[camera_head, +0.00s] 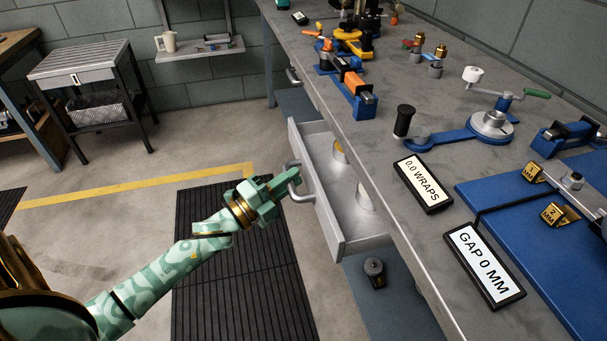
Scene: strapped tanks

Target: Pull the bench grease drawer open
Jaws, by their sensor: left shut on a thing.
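The bench grease drawer (325,208) is a grey drawer under the edge of the grey workbench (340,118), in the middle of the view. It stands pulled out from the bench, and pale round items with some yellow show inside it. Its grey bar handle (294,182) is on the front panel, facing left. My left gripper (284,186), green with a gold ring, reaches in from the lower left and is shut on the handle. The fingertips are partly hidden at the handle. My right gripper is not in view.
The bench top holds a "0.0 WRAPS" display (423,184), a "GAP 0 MM" display (484,264) and blue clamping tools (462,134). A black slatted mat (220,275) lies on the floor below my left arm. A small dark object (375,271) sits below the drawer.

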